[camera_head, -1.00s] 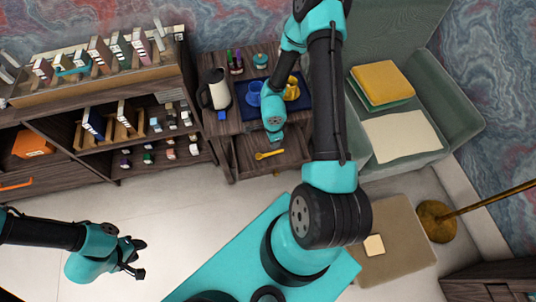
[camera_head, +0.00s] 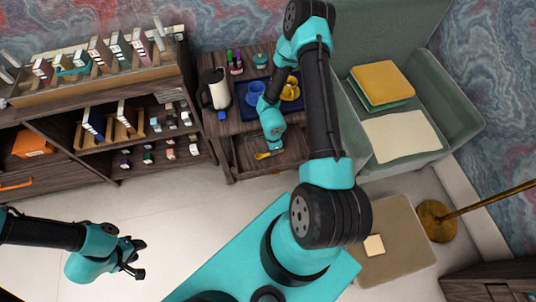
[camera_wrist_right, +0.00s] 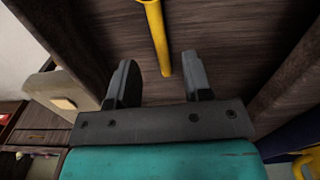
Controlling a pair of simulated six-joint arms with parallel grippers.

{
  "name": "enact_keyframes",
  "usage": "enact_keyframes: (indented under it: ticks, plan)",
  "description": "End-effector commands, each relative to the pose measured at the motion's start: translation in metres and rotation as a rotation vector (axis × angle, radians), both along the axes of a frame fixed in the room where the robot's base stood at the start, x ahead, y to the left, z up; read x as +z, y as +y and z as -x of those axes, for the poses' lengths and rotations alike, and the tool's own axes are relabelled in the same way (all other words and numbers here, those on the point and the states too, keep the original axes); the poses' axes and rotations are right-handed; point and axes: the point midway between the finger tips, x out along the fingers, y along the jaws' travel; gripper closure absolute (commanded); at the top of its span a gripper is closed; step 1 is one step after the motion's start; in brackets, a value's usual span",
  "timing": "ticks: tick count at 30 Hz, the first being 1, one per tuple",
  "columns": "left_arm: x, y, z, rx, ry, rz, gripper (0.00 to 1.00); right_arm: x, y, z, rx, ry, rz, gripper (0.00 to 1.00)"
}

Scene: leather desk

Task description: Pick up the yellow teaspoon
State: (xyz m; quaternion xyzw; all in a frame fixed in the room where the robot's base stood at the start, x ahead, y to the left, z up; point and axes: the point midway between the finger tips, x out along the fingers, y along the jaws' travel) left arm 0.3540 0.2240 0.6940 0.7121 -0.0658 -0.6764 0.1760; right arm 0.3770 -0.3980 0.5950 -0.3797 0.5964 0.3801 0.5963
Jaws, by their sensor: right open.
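The yellow teaspoon (camera_head: 262,156) lies in the open drawer or shelf of the dark wooden side table. In the right wrist view its handle (camera_wrist_right: 157,38) runs down toward my right gripper (camera_wrist_right: 160,76), and its bowl is cut off at the top edge. The handle's end shows between the two open fingers, which do not visibly touch it. In the head view my right gripper (camera_head: 275,148) is over the spoon and hides part of it. My left gripper (camera_head: 138,259) is open and empty over the floor at lower left.
A blue tray (camera_head: 243,108) on the side table holds a blue cup (camera_head: 254,92) and a yellow cup (camera_head: 290,90). A white and black kettle (camera_head: 216,92) stands to their left. Drawer walls (camera_wrist_right: 290,75) flank my right gripper. A green armchair (camera_head: 448,100) stands right.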

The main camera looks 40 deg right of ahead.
Motion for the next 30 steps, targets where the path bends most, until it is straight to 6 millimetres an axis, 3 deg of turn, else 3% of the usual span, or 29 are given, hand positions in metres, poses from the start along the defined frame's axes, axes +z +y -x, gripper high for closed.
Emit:
enact_keyframes:
  ticks: [10, 26, 30]
  plan:
    - [0.0, 0.0, 0.0, 0.0, 0.0, 0.0, 0.61, -0.04, 0.0, 0.0, 0.001, 0.001, 0.0, 0.54]
    - [0.0, 0.0, 0.0, 0.0, 0.0, 0.0, 0.61, -0.042, -0.001, 0.0, 0.001, -0.001, 0.0, 0.54]
    - [0.0, 0.0, 0.0, 0.0, 0.0, 0.0, 0.61, -0.042, 0.0, 0.0, 0.001, -0.001, 0.0, 0.67]
